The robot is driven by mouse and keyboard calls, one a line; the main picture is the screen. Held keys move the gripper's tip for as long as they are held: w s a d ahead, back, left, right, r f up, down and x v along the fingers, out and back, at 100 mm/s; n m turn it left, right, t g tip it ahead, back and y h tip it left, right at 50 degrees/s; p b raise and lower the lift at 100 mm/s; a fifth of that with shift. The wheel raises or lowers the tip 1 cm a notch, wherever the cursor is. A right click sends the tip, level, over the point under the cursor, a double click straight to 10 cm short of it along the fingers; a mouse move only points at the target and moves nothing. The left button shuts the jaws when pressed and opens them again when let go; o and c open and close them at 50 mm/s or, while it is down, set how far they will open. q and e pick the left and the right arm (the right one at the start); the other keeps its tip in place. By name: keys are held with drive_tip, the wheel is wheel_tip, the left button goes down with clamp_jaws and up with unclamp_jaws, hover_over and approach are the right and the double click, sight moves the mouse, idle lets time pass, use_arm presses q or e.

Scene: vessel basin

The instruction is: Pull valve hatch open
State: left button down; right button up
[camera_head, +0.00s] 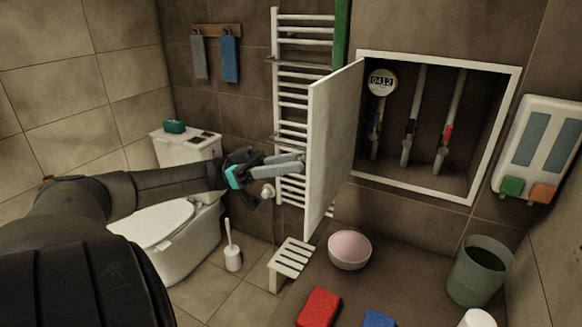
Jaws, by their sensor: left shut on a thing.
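The white valve hatch (334,140) stands swung out from the wall, hinged at the left side of the niche's white frame (410,192). My left gripper (299,164) reaches in from the left. Its fingers are shut at the near, free edge of the hatch, around mid-height. The exact grip point is hard to make out, as any handle there is hidden by the fingers. Inside the open niche I see a round meter (382,82) and upright pipes (414,118) with blue and red valve parts. My right gripper is not in view.
A white towel radiator (290,98) stands behind the hatch. A toilet (165,225) is at the left. Below are a slatted stool (292,257), a pink bowl (349,248) and a grey-green bin (480,268). A dispenser (540,140) hangs at the right.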

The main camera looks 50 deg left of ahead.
use_arm(q)
drive_tip(key=shift+f, duration=0.1)
idle(0.3)
drive_tip(key=c, duration=0.6)
unclamp_jaws()
